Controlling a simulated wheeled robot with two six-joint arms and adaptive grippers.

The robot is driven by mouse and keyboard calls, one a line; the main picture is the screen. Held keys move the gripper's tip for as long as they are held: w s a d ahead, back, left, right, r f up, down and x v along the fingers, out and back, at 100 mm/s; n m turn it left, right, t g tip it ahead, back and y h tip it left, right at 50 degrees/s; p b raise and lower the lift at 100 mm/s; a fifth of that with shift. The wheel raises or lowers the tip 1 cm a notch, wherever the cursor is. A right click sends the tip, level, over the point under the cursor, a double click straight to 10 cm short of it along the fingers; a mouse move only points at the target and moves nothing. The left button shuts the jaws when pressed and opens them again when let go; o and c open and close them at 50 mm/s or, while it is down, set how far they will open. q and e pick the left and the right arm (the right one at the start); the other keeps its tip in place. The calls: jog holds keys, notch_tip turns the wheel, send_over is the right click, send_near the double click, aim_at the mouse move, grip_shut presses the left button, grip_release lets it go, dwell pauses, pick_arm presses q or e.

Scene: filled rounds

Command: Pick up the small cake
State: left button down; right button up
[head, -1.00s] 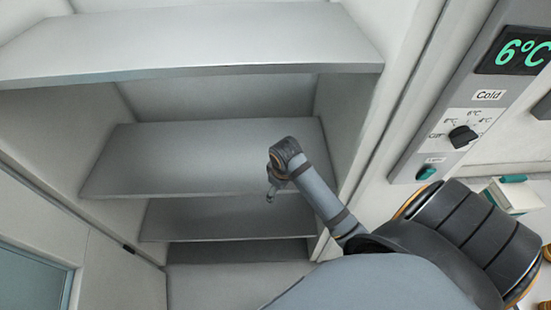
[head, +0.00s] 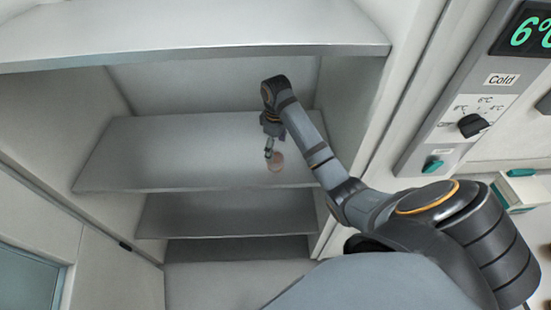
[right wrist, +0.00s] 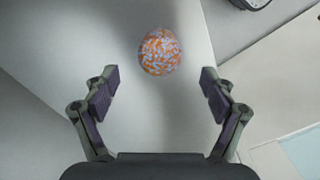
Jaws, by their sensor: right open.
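The small cake (head: 276,162) sits on the second shelf from the top, towards its right side. In the right wrist view the cake (right wrist: 160,51) is round and orange with pale sprinkles. My right gripper (head: 269,150) is just beside it in the head view. In the right wrist view the gripper (right wrist: 159,82) is open and empty, and the cake lies beyond the fingertips, centred between them and clear of both. My left gripper is not in view.
The cake's shelf (head: 140,160) is otherwise bare. The top shelf (head: 190,30) overhangs it, and a lower shelf (head: 220,215) is empty. The cabinet's right wall (head: 345,110) is close to my right arm. A control panel (head: 470,110) stands outside, at right.

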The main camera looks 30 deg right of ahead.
aim_at(276, 158)
notch_tip(276, 158, down, 7)
jog(key=b, duration=0.4)
jog(key=shift+r, duration=0.2)
jog(key=shift+w+f, duration=0.15)
jog(key=shift+f, duration=0.15)
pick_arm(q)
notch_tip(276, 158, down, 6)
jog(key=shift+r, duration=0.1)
pick_arm(e)
jog(key=shift+c, duration=0.8)
jog(key=c, duration=0.7)
